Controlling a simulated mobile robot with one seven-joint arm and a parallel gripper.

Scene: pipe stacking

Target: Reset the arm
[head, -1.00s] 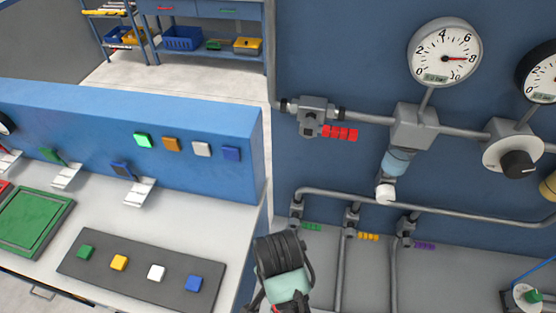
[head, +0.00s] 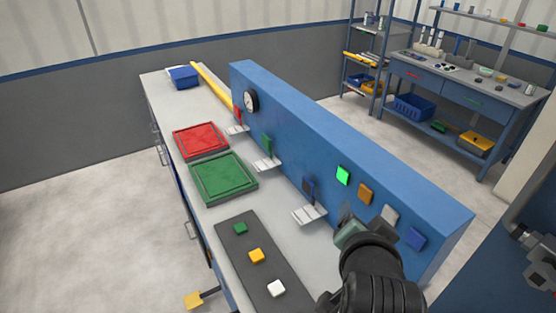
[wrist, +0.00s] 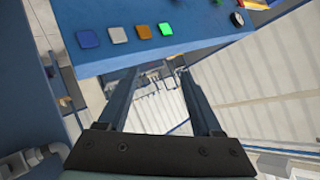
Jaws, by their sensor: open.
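My arm (head: 370,275) rises from the lower right of the head view, in front of the blue panel (head: 340,150) on the workbench. In that view its end overlaps the right part of the panel, and the fingers are hard to make out. In the wrist view my gripper (wrist: 160,78) is open. Its two fingers stand apart with nothing between them but the background. The blue panel with its blue, grey, orange and lit green buttons shows at the top of the wrist view, beyond the fingers.
A red tray (head: 200,140) and a green tray (head: 223,178) lie on the workbench. A dark strip (head: 262,268) with coloured buttons lies at its near end. A blue bin (head: 184,77) and a yellow bar (head: 212,84) are at the far end. Shelves (head: 465,95) stand at the back right.

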